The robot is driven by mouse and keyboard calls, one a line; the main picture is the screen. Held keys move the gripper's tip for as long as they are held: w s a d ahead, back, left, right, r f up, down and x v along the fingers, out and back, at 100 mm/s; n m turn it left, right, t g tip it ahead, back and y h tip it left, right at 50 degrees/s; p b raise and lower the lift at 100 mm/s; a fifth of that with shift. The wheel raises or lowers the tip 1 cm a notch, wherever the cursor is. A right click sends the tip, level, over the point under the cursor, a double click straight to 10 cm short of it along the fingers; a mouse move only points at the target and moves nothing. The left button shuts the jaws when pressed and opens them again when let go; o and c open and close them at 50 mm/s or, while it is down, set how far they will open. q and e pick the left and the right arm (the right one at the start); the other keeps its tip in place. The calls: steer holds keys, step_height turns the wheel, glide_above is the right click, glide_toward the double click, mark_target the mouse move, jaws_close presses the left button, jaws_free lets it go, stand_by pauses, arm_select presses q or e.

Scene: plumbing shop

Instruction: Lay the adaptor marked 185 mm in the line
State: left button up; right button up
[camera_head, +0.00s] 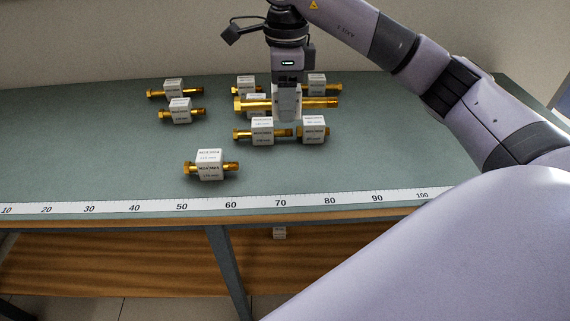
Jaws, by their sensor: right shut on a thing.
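My right gripper (287,113) points down over the back middle of the bench and is shut on a long brass adaptor (327,102). The brass shows on both sides of the fingers, with a hex end (239,103) at the left. I cannot read a marking on it or tell whether it is clear of the bench. Just in front, two brass adaptors with white marked blocks, one on the left (262,129) and one on the right (313,129), lie nearly end to end. Another adaptor (209,165) lies alone nearer the front. My left gripper is not in view.
More block-marked adaptors lie at the back left (174,89), (180,110) and behind my gripper (245,86), (317,85). A measuring tape (150,209) runs along the bench's front edge. The green bench top (90,160) is clear at the left and front right.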

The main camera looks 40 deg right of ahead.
mark_target(286, 171)
step_height(286, 171, down, 15)
steer(key=shift+r, duration=0.1)
steer(key=shift+f, duration=0.25)
steer(key=o, duration=1.2)
steer(key=shift+r, duration=0.2)
step_height(286, 171, up, 12)
steer(key=shift+f+b, duration=0.1)
steer(key=shift+b, duration=0.25)
